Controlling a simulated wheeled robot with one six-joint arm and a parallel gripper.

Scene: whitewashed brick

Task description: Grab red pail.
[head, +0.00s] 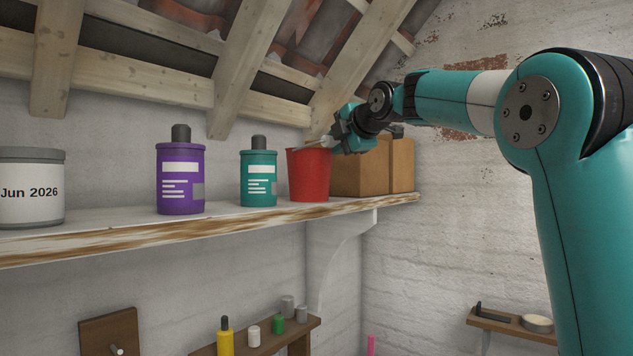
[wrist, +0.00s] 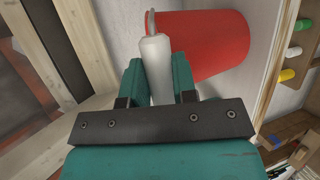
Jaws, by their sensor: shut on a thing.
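The red pail (head: 310,176) stands upright on the wooden shelf in the head view, between a teal canister and brown boxes. Its red side also fills the upper right of the wrist view (wrist: 212,42). My gripper (head: 337,146) is at the pail's upper right rim. In the wrist view my gripper (wrist: 156,68) has its two teal fingers on either side of a pale rounded grip (wrist: 155,50), which looks like the pail's handle, and is shut on it. The pail's inside is hidden.
The teal canister (head: 258,180) is close left of the pail, with a purple canister (head: 180,180) farther left. Brown boxes (head: 358,170) stand close right. The shelf's front edge (head: 180,234) is worn. Sloping rafters (head: 245,65) hang above. Small bottles stand on a lower shelf.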

